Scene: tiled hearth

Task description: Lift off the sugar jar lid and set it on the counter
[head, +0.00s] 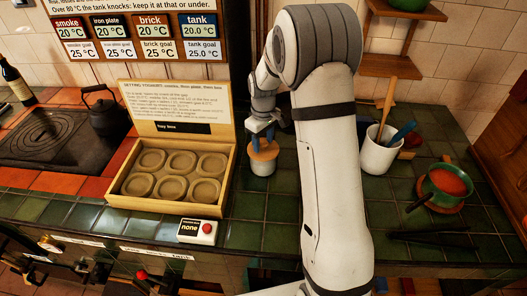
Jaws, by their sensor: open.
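The sugar jar (262,169) is a small pale jar standing on the green tiled counter (243,233), to the right of the wooden tray. Its tan lid (264,154) is on top of it.
A wooden box (120,203) with several round hollows stands left of the jar. A red-button device (207,229) sits in front. Right of my arm are a white utensil crock (377,157) and a green pot (440,187) of red liquid. Some green counter is bare in front of the jar.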

